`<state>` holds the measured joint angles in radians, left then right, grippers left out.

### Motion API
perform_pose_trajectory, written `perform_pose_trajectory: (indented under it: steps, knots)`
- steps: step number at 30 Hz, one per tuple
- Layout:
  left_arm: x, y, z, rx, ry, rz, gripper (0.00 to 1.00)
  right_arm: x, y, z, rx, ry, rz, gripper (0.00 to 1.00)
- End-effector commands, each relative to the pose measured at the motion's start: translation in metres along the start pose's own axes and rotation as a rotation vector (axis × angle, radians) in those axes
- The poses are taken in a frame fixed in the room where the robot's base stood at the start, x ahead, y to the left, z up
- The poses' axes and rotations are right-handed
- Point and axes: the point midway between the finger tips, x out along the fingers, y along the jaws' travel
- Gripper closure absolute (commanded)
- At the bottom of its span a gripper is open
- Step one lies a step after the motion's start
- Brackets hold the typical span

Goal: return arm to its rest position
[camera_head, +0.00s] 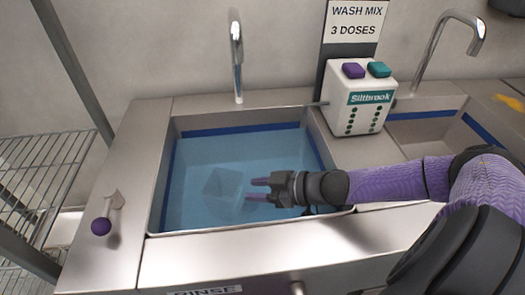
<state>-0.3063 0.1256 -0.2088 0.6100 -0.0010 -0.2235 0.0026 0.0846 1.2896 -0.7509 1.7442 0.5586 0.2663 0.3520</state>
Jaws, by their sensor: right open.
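My right arm (400,180), in a purple sleeve, comes in from the right. My right gripper (258,190) is open and empty over the front right part of the water-filled sink basin (155,190). A pale, translucent container (222,190) sits under the water just left of the fingertips. The gripper looks apart from it, though the height between them is hard to judge. My left gripper is not in view.
A white dispenser (352,98) with purple and teal buttons stands behind right, below a "WASH MIX 3 DOSES" sign (353,22). Faucets (237,60) rise at the back. A wire rack (40,180) stands left.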

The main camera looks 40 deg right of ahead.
Motion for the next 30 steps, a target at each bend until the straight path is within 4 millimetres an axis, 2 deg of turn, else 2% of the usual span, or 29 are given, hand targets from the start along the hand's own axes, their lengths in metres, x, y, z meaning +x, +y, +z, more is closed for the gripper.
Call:
perform_pose_trajectory:
  steps: [6,17,20,25,30]
  knots:
    - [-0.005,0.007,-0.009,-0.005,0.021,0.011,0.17,-0.009,0.000,0.000,-0.001,0.000,0.000,0.59]
    - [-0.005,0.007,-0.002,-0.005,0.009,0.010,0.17,-0.009,0.000,0.000,-0.001,0.000,0.000,0.59]
    - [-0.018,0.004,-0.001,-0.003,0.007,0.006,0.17,-0.014,0.001,-0.013,-0.004,0.004,0.002,0.59]
    - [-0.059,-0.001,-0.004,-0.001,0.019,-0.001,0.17,-0.032,0.006,-0.056,-0.012,0.017,0.006,0.59]
    - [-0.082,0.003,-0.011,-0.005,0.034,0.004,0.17,-0.041,0.008,-0.080,-0.015,0.023,0.009,0.59]
